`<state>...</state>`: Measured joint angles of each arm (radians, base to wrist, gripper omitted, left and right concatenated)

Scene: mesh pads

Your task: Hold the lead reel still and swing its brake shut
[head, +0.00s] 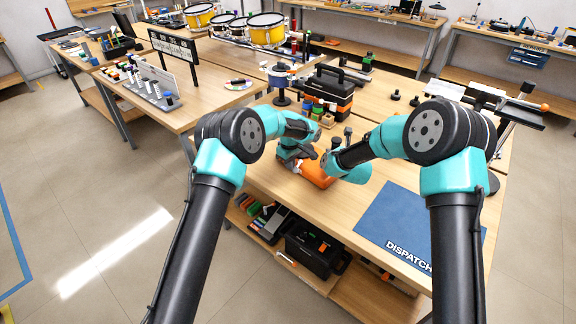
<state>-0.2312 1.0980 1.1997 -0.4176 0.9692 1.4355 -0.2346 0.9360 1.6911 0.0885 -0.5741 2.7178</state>
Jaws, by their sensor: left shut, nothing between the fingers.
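An orange rounded body (317,176), which looks like the lead reel, sits on the wooden bench between my two arms. My right forearm and wrist cover part of it, and I cannot make out its brake. My left gripper (297,165) is shut and empty, pointing down at the left end of the orange body. I cannot tell whether it touches it. My right wrist is bent down over the right side of the orange body. The right gripper's fingers are hidden behind that wrist.
A blue mat marked DISPATCH (405,222) lies clear at the bench's front right. Behind my arms stand a black and orange toolbox (330,92) and a dark stand with a round top (281,82). Small dark knobs (396,95) stand farther right. A lower shelf holds a black case (312,250).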

